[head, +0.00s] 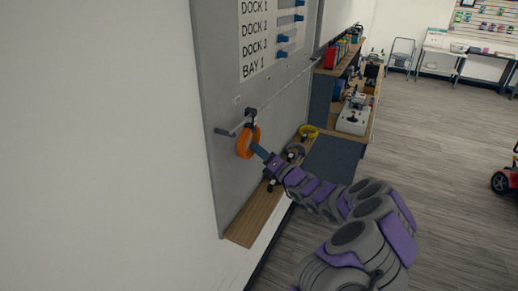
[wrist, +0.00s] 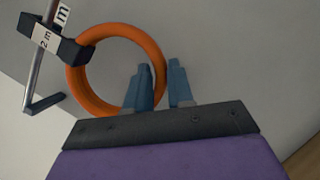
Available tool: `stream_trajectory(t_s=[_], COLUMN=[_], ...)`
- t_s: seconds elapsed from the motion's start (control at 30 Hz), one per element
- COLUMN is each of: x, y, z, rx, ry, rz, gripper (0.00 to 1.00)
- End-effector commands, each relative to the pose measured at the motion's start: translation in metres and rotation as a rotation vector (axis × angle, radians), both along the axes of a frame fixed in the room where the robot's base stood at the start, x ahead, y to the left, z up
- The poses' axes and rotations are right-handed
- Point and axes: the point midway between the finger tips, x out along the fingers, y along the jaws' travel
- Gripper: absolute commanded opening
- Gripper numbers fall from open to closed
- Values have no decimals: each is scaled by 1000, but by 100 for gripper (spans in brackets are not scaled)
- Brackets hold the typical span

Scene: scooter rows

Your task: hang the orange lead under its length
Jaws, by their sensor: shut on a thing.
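The orange lead (head: 246,143) is a thick coiled ring in front of the grey wall panel (head: 225,95). In the wrist view its ring (wrist: 76,82) has a black block (wrist: 70,50) at its upper left, beside a metal rod with a bent end (wrist: 43,104). A tag there reads "2 m" (wrist: 50,35). I cannot tell whether the block hangs on the rod. My gripper (head: 257,150) is shut on the ring's right side; in the wrist view one finger is inside the ring and one outside (wrist: 161,72).
A label board (head: 260,42) with blue pegs (head: 282,38) is above. A narrow wooden ledge (head: 253,219) runs below, with a yellow coil (head: 308,131) and a grey coil (head: 295,152) farther along. A cluttered bench (head: 352,121) stands beyond. The floor at right is mostly clear.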

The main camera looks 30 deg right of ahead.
Motion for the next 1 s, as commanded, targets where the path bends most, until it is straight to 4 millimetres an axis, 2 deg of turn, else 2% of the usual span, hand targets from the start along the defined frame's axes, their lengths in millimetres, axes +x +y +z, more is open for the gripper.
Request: stream_trajectory(t_s=[0.3, 0.33, 0.63, 1.0], x=[-1, -1, -1, -4], y=[-1, 0, 2, -2], z=[0, 1, 0, -1], rx=[2, 1, 0, 1], ry=[-3, -3, -3, -2], rz=[-2, -3, -2, -2], gripper=[0, 23, 52, 52])
